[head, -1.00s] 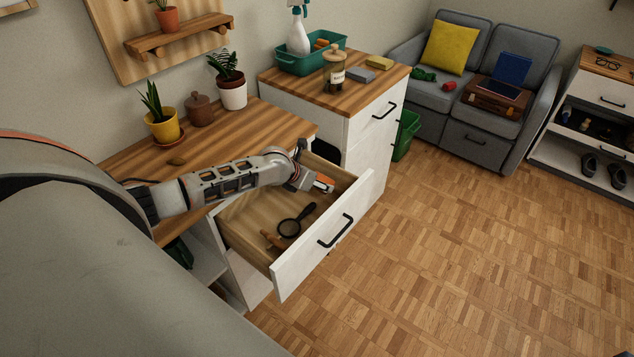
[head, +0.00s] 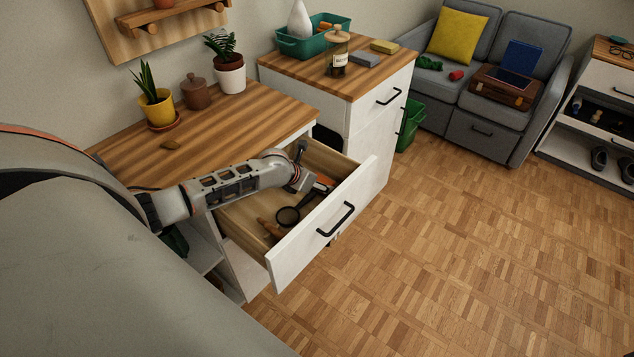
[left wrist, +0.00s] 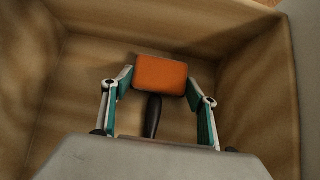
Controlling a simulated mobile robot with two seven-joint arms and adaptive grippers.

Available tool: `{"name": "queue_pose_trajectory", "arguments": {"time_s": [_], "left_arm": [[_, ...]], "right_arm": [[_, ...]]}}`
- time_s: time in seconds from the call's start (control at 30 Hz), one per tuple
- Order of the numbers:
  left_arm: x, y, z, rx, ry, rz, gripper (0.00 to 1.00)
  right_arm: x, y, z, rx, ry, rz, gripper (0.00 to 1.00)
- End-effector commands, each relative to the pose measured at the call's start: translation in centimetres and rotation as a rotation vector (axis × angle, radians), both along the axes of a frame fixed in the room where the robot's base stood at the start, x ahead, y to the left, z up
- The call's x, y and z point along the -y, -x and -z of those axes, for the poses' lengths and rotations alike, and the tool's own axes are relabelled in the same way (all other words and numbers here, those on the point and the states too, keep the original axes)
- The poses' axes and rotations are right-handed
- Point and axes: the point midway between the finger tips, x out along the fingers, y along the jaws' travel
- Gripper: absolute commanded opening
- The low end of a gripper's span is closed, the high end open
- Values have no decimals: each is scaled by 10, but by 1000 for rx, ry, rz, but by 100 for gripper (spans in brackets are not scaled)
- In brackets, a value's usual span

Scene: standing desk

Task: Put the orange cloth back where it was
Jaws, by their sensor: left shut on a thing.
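The orange cloth (left wrist: 161,75) shows as a small folded block between the fingertips of my left gripper (left wrist: 160,85) in the left wrist view. The gripper is shut on it, inside the open drawer. In the head view my left gripper (head: 318,184) points down into the drawer (head: 245,214), and only a little orange shows by the fingers. I cannot tell whether the cloth touches the drawer floor. A dark handle (left wrist: 153,116) lies below the cloth in the wrist view. My right gripper is not in view.
The drawer front has a black handle (head: 336,219).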

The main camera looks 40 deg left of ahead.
Motion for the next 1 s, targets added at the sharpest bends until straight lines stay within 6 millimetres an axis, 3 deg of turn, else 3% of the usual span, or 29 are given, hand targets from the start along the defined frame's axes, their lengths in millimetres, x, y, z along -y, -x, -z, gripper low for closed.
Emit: {"name": "queue_pose_trajectory", "arguments": {"time_s": [0.73, 0.77, 0.83, 1.0], "left_arm": [[0, 0, 8, 1, 1, -1, 37], [0, 0, 8, 1, 1, -1, 61], [0, -1, 8, 1, 1, -1, 78], [0, 0, 8, 1, 1, -1, 78]], "right_arm": [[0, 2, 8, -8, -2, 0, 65], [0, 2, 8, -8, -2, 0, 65], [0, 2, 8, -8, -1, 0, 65], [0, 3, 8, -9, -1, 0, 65]]}}
